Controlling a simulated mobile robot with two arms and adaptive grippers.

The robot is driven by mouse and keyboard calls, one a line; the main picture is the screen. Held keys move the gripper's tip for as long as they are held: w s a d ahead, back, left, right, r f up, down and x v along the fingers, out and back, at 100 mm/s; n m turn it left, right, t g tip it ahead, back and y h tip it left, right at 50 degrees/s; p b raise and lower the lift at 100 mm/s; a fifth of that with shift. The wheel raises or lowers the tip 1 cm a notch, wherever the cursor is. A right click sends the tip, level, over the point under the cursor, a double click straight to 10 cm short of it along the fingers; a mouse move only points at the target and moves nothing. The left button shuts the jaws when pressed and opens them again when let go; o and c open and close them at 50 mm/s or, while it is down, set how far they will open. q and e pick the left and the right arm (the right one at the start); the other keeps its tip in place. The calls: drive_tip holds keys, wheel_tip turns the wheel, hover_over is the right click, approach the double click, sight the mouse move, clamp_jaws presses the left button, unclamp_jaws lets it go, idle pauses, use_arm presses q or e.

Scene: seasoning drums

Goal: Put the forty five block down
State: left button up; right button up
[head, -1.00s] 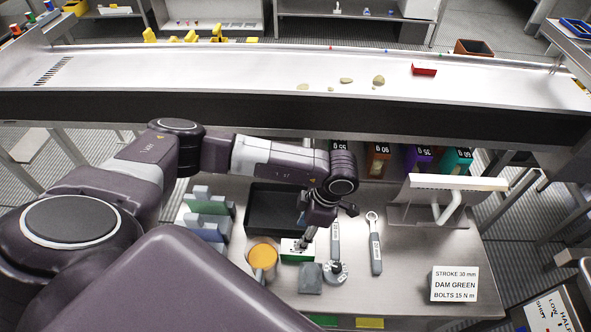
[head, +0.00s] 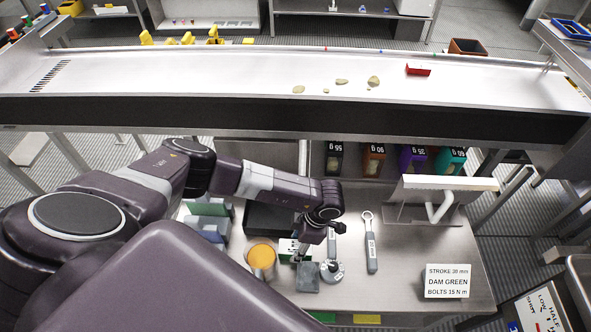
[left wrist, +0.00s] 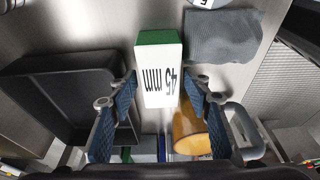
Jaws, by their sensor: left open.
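The forty five block (left wrist: 157,85) has a white face marked "45 mm" and a green side. In the left wrist view it lies between the two blue-padded fingers of my left gripper (left wrist: 160,98). The fingers are spread, with a gap on each side of the block. In the head view the block (head: 287,246) appears on the metal bench between the black tray and the orange-topped mug, partly hidden by my left gripper (head: 301,254). I cannot tell exactly how its underside meets the bench. My right gripper is not in view.
The black tray (head: 262,218) is behind the block and the mug (head: 261,259) is to its left. A grey block or cloth (head: 307,277) and a round metal tool (head: 332,272) are close in front and right.

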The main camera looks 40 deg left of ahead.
use_arm(q)
drive_tip(key=shift+f+b, duration=0.2)
drive_tip(key=shift+b, duration=0.1)
idle(0.5)
drive_tip(key=c, duration=1.1)
drive_tip(key=shift+r, duration=0.1)
